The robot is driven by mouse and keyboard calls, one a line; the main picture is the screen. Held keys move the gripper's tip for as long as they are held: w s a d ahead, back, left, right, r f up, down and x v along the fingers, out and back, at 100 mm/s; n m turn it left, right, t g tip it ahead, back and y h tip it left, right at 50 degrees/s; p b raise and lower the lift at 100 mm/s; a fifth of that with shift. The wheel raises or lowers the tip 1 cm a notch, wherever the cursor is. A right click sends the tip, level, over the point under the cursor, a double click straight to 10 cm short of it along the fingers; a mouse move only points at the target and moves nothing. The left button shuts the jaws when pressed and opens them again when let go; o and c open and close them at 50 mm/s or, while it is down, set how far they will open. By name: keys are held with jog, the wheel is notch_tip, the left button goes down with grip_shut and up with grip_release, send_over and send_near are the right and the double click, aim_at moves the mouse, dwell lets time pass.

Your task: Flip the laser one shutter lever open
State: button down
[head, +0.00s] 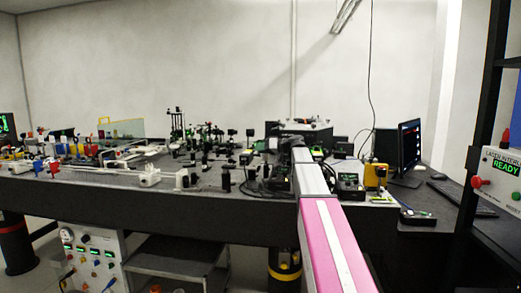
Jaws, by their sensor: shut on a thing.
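My arm reaches from the lower right over the front edge of the bench, and its dark far end stops in front of a large black housing (318,132). My gripper's fingers cannot be made out; they are hidden behind or lost against my own arm and the dark equipment. I cannot tell whether the black housing is laser one. The shutter lever cannot be made out, so its position cannot be told.
The dark optical bench (130,201) carries many small optics mounts to the left of my arm. A yellow device (376,174) and a monitor (409,144) stand to its right. A control panel reading READY (503,168) is at the far right. A shelf cart (175,250) is below.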

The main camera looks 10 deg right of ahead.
jog(key=c, duration=1.1)
grip_release()
notch_tip(320, 180, up, 4)
jog(key=shift+r, duration=0.15)
jog(key=o, duration=0.7)
jog(key=s+a+r, duration=0.2)
jog(key=a, duration=0.1)
jog(key=s+a+r, duration=0.1)
jog(key=a, duration=0.1)
jog(key=shift+s+a, duration=0.2)
jog(key=shift+s, duration=0.05)
jog(key=s+a+r, duration=0.2)
jog(key=a, duration=0.1)
jog(key=a+r, duration=0.1)
jog(key=shift+s+a, duration=0.15)
jog(key=shift+s, duration=0.25)
jog(key=c, duration=0.7)
jog(key=shift+a+r, duration=0.25)
jog(key=shift+r, duration=0.1)
jog(key=shift+w, duration=0.15)
